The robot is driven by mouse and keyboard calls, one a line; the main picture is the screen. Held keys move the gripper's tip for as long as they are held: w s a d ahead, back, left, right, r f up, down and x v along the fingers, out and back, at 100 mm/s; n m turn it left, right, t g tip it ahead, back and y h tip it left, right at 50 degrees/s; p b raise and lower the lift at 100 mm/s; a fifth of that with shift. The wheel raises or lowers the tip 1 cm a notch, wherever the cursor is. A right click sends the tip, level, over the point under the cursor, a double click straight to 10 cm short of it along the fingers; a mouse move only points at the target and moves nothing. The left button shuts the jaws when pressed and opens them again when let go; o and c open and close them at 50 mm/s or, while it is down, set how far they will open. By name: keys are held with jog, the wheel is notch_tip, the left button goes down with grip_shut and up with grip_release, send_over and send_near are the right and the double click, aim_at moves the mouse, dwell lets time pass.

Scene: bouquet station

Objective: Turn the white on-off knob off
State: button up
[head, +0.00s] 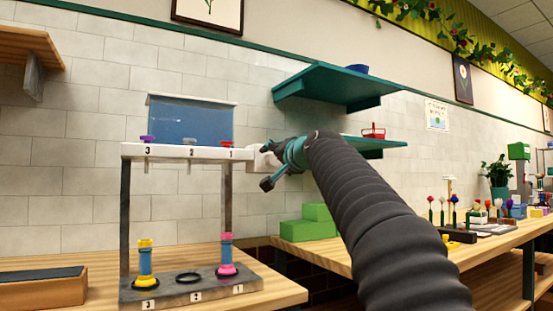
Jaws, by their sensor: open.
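My gripper (266,166) is open, at the wall just right of the dispenser stand, with its fingers pointing left. A white block-like part (257,158) shows behind its fingers, partly hidden by them. I cannot tell if this is the white on-off knob, how it is set, or if the gripper touches it. The stand's white bar (170,152) carries a purple tap (148,139), a grey tap (190,141) and a red tap (226,144), numbered 3, 2 and 1. A blue tank (190,119) is above the bar.
On the stand's base (220,294) are a yellow-and-blue vessel (145,262), a pink-and-blue vessel (226,254) and an empty ring (188,278). Green blocks (310,228) lie below; flowers stand far right.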

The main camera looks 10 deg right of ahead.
jog(key=c, duration=1.1)
jog(key=shift+c, duration=0.2)
jog(key=shift+f+n, duration=0.1)
jog(key=shift+n, duration=0.2)
jog(key=n+b, duration=0.2)
jog(key=n, duration=0.1)
jog(key=shift+f+b, duration=0.1)
jog(key=shift+b, duration=0.3)
jog(key=n+b, duration=0.1)
jog(key=n, duration=0.2)
jog(key=n+b, duration=0.1)
jog(key=n, duration=0.2)
jog(key=shift+t+y+b, duration=0.3)
jog(key=shift+y+b, duration=0.05)
jog(key=shift+y, duration=0.05)
jog(key=n+b, duration=0.1)
jog(key=n, duration=0.4)
jog(key=shift+y, duration=0.3)
jog(key=shift+n+y+b, duration=0.4)
jog(key=shift+n+b, duration=0.15)
jog(key=shift+n, duration=1.75)
